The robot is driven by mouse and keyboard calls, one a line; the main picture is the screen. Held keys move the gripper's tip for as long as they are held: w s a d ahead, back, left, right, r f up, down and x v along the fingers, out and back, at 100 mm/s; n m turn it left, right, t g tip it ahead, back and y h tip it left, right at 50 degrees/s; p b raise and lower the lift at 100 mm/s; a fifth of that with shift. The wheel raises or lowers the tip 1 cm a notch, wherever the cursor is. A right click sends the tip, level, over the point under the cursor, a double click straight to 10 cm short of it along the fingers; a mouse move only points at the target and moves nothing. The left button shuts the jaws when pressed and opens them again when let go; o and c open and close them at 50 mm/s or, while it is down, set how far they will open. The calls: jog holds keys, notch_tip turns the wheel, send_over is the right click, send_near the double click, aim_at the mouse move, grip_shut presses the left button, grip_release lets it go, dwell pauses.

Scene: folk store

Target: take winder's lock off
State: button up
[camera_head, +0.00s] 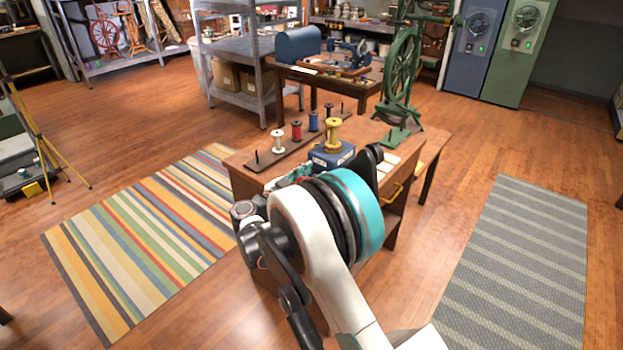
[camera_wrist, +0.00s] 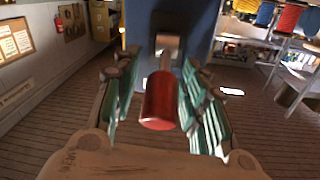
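The winder (camera_head: 332,153) is a small blue box with a yellow spool (camera_head: 332,132) on top, standing on the wooden table near its front edge. In the wrist view its blue side (camera_wrist: 196,22) fills the top middle. A metal stem (camera_wrist: 167,46) with a red cylindrical knob (camera_wrist: 159,101) sticks out from it toward me; this looks like the lock. My gripper (camera_wrist: 158,88) has its green-padded fingers spread, one on each side of the knob. I cannot tell whether either pad touches it. In the head view my arm hides most of the gripper and the knob.
A dark rack (camera_head: 290,150) with white, red and blue spools stands left of the winder on the wooden table (camera_head: 242,170). A green spinning wheel (camera_head: 402,75) stands at the table's back right. Floor beside the table is open, with a striped rug (camera_head: 150,240) and grey rug (camera_head: 520,265).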

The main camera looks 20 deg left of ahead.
jog(key=shift+w, duration=0.1)
grip_shut()
jog(key=shift+d, duration=0.1)
